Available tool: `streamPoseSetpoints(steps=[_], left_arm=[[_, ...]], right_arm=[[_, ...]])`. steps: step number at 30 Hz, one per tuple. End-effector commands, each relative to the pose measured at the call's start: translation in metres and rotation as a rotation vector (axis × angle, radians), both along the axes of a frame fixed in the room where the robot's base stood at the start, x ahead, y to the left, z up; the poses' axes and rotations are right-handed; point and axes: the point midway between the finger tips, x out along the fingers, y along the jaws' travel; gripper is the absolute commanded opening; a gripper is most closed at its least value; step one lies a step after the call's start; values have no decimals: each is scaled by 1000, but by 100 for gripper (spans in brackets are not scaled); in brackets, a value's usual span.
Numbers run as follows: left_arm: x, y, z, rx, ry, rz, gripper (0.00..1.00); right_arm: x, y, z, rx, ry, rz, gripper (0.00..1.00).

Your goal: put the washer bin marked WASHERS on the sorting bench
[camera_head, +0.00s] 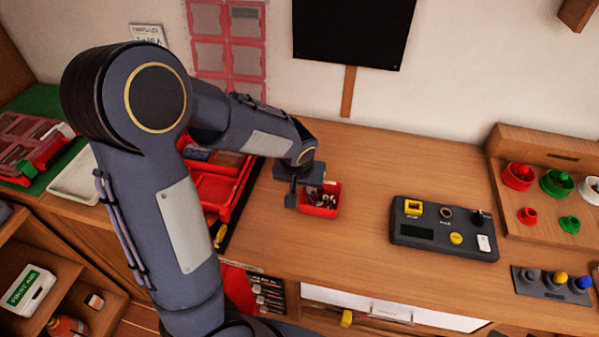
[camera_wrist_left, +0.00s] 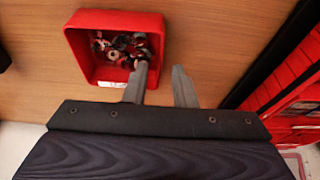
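A small red bin (camera_head: 320,210) with small metal and dark parts in it sits upright on the wooden bench (camera_head: 385,160). No WASHERS marking is readable on it. My left gripper (camera_head: 304,195) is at the bin's left edge in the head view. In the left wrist view the red bin (camera_wrist_left: 112,20) lies just beyond the fingers. My left gripper (camera_wrist_left: 159,70) has its two fingers apart, one overlapping the bin's near corner and the other outside it. I cannot tell whether either touches the bin. My right gripper is not in view.
A red organiser (camera_head: 215,185) stands left of the bin, partly behind my left arm. A dark control box (camera_head: 440,230) and a wooden rack (camera_head: 550,180) with coloured round pieces are to the right. Bare bench lies between bin and control box.

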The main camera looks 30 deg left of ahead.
Motion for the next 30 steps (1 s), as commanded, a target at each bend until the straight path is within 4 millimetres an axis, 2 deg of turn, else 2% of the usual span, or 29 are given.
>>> streamPoseSetpoints(steps=[3, 9, 12, 17, 19, 22, 24, 27, 30], left_arm=[[-7, -3, 28, -3, -8, -1, 24], [-20, -6, 67, -2, -5, -2, 24], [-24, -6, 81, -2, -4, -1, 24], [-30, -7, 93, -6, -2, -2, 24], [-41, -5, 97, -33, -1, -2, 24], [-71, -3, 104, -109, -12, -16, 24], [-100, -4, 109, -178, -32, -35, 24], [-141, -12, 113, -262, -79, -74, 24], [-173, -23, 115, -316, -135, -109, 24]], right_arm=[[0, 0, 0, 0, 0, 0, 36], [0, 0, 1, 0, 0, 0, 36], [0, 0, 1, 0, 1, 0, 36], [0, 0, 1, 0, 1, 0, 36], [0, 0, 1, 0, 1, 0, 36], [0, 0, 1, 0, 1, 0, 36], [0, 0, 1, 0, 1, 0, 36], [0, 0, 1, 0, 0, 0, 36], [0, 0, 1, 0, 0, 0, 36]])
